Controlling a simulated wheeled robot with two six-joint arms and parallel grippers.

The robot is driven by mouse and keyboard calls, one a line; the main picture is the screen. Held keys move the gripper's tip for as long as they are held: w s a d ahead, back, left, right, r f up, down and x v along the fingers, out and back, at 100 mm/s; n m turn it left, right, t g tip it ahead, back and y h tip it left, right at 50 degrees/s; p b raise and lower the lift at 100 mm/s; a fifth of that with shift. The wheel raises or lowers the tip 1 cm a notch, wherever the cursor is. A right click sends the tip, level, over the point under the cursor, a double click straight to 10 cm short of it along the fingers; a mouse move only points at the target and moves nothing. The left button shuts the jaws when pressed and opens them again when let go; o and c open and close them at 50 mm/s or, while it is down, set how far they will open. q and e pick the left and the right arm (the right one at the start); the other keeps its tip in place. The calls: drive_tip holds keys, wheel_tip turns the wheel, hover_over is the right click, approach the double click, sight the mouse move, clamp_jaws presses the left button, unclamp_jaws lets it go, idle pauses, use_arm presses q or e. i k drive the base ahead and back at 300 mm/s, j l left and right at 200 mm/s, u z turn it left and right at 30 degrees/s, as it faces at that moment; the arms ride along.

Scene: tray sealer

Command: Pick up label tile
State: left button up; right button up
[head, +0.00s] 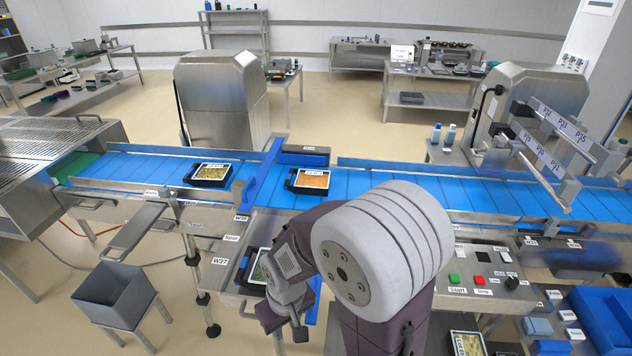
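I cannot single out the label tile for certain. Several small blue and white blocks with printed labels (537,326) lie at the lower right. My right gripper (287,322) hangs at the lower middle, over the steel side table (228,268) and next to a black-rimmed tray (247,275) with green contents. My own arm hides much of the gripper and the area to its right. Whether its fingers are open or hold anything is not clear. My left gripper is not in view.
A blue conveyor (130,170) crosses the scene, carrying two filled black trays (210,184) (310,191). A control panel (482,296) with green and red buttons is at right. A blue bin (600,318) stands lower right, a grey bin (115,293) lower left.

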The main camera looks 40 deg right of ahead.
sight(573, 334)
drive_tip(key=z, duration=3.45)
